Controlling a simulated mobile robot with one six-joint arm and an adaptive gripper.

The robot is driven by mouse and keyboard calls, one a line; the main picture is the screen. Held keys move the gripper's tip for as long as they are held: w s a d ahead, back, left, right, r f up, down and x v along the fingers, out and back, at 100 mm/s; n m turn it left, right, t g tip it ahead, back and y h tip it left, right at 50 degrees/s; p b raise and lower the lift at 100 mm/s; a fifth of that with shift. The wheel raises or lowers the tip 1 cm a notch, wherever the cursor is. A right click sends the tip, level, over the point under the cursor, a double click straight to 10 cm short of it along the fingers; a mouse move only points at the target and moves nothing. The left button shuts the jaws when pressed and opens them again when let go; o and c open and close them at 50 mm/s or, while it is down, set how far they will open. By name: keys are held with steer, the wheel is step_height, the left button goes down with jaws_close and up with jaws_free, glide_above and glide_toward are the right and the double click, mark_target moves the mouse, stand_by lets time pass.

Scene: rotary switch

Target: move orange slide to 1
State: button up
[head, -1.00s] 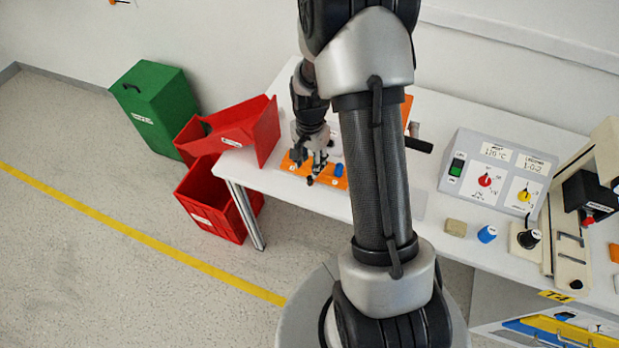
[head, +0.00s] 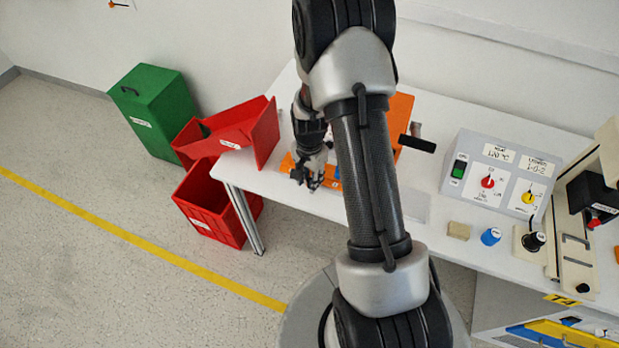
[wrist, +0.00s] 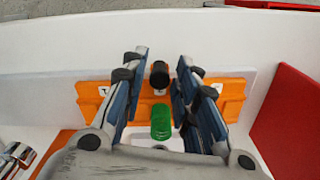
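In the wrist view an orange panel (wrist: 88,101) lies across the middle, with a white label marked 1 (wrist: 103,91) at its left and another label (wrist: 217,88) at its right. A black knob (wrist: 159,74) stands at the panel's centre, and a green knob (wrist: 161,121) is nearer the camera. My gripper (wrist: 162,62) is open, its fingers to the left and right of the black knob with gaps visible. In the head view my gripper (head: 311,184) is over the orange panel (head: 288,162) at the table's front edge and hides the knobs.
A red bin (head: 235,138) stands left of the panel, also at the right in the wrist view (wrist: 297,125). An orange upright piece (head: 401,112) is partly behind my arm. A grey control box (head: 498,170) stands to the right. The white table (head: 425,183) is partly clear between.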

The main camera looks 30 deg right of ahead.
jaws_close()
steer(key=shift+s, duration=0.1)
stand_by(0.3)
steer(key=s+d, duration=0.2)
steer(key=s, duration=0.1)
steer(key=shift+s+d, duration=0.15)
steer(key=shift+d, duration=0.2)
steer(key=shift+o, duration=1.7)
jaws_free()
step_height(320, 180, up, 12)
steer(key=shift+a, duration=0.1)
steer(key=shift+c, duration=0.5)
